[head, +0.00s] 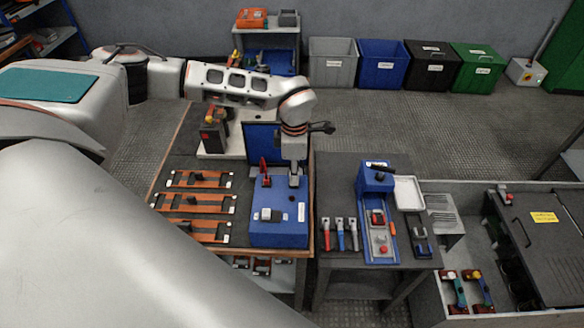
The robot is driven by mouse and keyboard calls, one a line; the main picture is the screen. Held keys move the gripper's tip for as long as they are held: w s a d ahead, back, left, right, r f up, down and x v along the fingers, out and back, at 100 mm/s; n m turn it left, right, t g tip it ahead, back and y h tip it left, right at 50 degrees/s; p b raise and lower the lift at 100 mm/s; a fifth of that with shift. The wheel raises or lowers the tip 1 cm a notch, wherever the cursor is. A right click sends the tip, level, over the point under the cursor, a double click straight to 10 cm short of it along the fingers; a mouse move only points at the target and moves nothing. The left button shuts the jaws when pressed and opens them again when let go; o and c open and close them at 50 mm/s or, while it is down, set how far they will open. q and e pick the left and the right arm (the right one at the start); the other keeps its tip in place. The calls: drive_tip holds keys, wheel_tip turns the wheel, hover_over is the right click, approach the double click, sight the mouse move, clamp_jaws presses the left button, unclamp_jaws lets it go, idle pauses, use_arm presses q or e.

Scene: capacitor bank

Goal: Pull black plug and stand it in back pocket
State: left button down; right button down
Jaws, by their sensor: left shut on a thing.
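My left gripper (295,181) points down over the back right part of the blue box (280,234) on the dark bench. It is shut on a small dark thing that I take to be the black plug; the fingers hide most of it. Whether its lower end is still in the box or just above it I cannot tell. A red piece (264,171) stands upright at the box's back left, beside the gripper. The box top also carries a white part with a dark middle (268,214). I cannot make out which opening is the back pocket. My right gripper is not in view.
Orange-brown strips (197,202) lie left of the box. A blue upright panel (261,142) stands close behind the gripper. A second table at right holds a blue fixture (376,180), a white tray (408,190) and several hand tools (340,234). Bins (381,66) stand along the wall.

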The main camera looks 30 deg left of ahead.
use_arm(q)
drive_tip(key=shift+f, duration=0.55)
drive_tip(key=shift+s+f+b, duration=0.3)
drive_tip(key=shift+s+f, duration=0.05)
drive_tip(key=shift+f, duration=0.1)
idle(0.6)
drive_tip(key=c, duration=1.9)
unclamp_jaws()
drive_tip(key=shift+w+f, duration=0.1)
drive_tip(key=shift+w, duration=0.1)
wheel_tip(320, 180, up, 12)
drive_tip(key=shift+w+r, duration=0.1)
drive_tip(key=shift+r, duration=0.15)
